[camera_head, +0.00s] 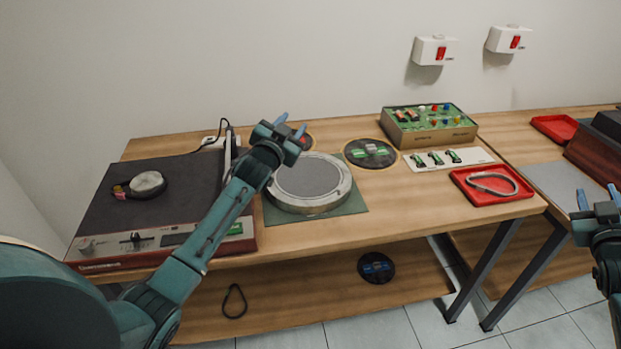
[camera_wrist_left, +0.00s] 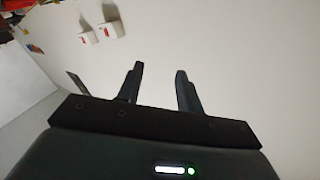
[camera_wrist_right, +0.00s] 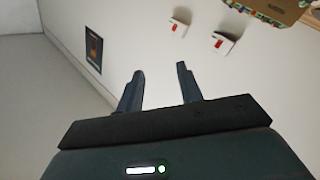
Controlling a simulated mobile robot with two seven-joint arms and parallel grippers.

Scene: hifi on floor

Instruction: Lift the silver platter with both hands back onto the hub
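The silver platter (camera_head: 339,196) is a round disc with a grey top, lying flat on a green mat (camera_head: 352,203) on the table. The record player (camera_head: 187,200) stands to its left, dark-topped with a red-brown front. A small silver round part, apparently the hub (camera_head: 148,182), sits on its deck. My left gripper (camera_head: 290,124) is open and empty, seen by the platter's far left edge; its forearm crosses in front of the player's right side. Its fingers show apart in the left wrist view (camera_wrist_left: 160,80). My right gripper (camera_head: 598,198) is open and empty at the far right, away from the platter.
Records (camera_head: 371,153) lie behind the platter. A green circuit box (camera_head: 430,125), a white strip with green parts (camera_head: 420,164) and a red tray with a belt (camera_head: 470,194) are to the right. Switches (camera_head: 435,50) hang on the wall. A lower shelf (camera_head: 310,290) holds a disc.

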